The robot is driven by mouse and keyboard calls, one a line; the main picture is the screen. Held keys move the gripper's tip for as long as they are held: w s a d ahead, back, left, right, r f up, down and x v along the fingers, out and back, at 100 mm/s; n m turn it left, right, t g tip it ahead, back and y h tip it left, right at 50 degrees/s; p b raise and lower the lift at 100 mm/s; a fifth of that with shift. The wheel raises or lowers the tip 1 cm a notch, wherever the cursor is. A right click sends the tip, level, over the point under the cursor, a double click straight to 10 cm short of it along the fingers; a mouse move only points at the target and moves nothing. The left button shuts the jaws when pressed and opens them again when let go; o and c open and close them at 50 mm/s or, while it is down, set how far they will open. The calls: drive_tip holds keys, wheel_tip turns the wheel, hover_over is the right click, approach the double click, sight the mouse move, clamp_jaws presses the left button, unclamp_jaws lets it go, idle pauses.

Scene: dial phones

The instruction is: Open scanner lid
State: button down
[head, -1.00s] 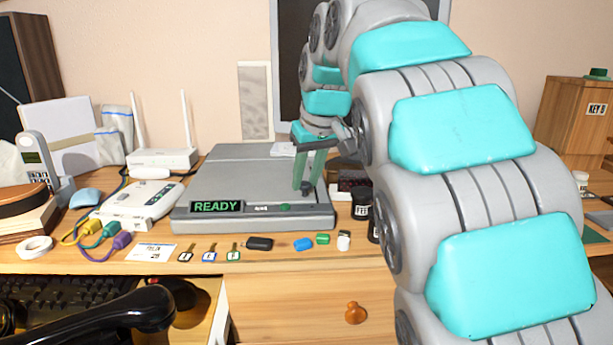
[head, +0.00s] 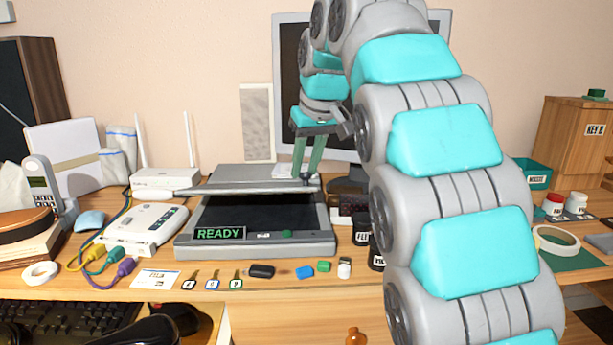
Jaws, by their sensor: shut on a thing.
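The grey scanner (head: 300,245) sits on the desk, with a green READY display on its front left. Its lid (head: 240,188) is partly raised at the front, and the dark bed (head: 265,214) shows in the gap beneath. My gripper (head: 308,178) is above the lid's front edge, right of its middle. Its green fingers point down and are shut on the lid's edge area. The exact contact at the fingertips is small and hard to make out.
A white router (head: 165,180) and a white device with cables (head: 145,226) stand left of the scanner. Dark jars (head: 362,226) stand close on its right. Keys (head: 212,281) and small coloured blocks (head: 305,272) lie in front. A monitor (head: 290,60) stands behind.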

drive_tip(key=shift+w+d+r, duration=0.15)
drive_tip(key=shift+w+r, duration=0.4)
drive_tip(key=c, duration=0.6)
unclamp_jaws()
drive_tip(key=shift+d, duration=0.15)
drive_tip(key=shift+r, duration=0.15)
